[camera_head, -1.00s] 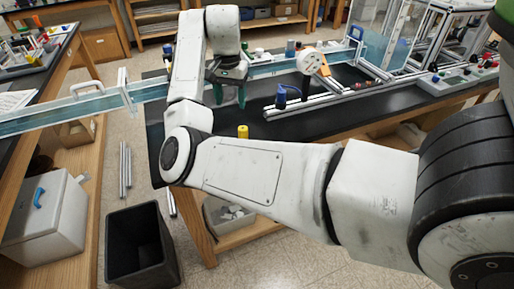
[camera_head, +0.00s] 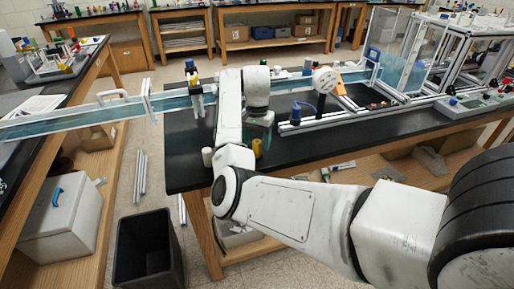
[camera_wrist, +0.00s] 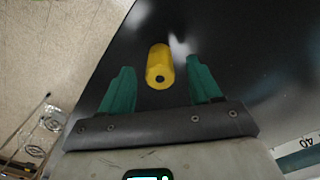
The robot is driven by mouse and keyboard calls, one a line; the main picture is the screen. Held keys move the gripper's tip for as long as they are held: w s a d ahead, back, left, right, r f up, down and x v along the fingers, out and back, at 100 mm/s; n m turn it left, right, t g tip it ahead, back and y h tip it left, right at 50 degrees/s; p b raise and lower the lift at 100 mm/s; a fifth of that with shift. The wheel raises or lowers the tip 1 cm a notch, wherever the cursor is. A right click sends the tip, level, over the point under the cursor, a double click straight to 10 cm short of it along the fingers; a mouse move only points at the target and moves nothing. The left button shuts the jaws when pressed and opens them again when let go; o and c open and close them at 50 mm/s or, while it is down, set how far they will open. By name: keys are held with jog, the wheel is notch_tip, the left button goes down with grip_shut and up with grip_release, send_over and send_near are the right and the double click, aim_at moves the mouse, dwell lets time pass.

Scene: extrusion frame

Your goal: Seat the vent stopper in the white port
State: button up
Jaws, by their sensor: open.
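A yellow cylinder (camera_wrist: 160,68) with a dark hole in its near end, apparently the vent stopper, lies between my gripper's fingers in the wrist view. My gripper (camera_head: 262,130) has green fingers, open on either side of the cylinder with gaps showing. In the head view the yellow cylinder (camera_head: 257,147) is at the black bench's near edge, partly hidden by my arm. A round white fitting (camera_head: 325,79) with an orange part stands on the metal rails and may be the white port; its opening cannot be made out.
A blue-capped part (camera_head: 296,112) is on the rails. A white cylinder (camera_head: 207,156) and a dark, yellow-topped item (camera_head: 193,77) stand to the left. A long clear blue channel (camera_head: 75,121) crosses behind. A black bin (camera_head: 148,248) is on the floor.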

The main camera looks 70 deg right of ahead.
jog(key=shift+f, duration=0.8)
jog(key=shift+c, duration=0.2)
jog(key=c, duration=1.1)
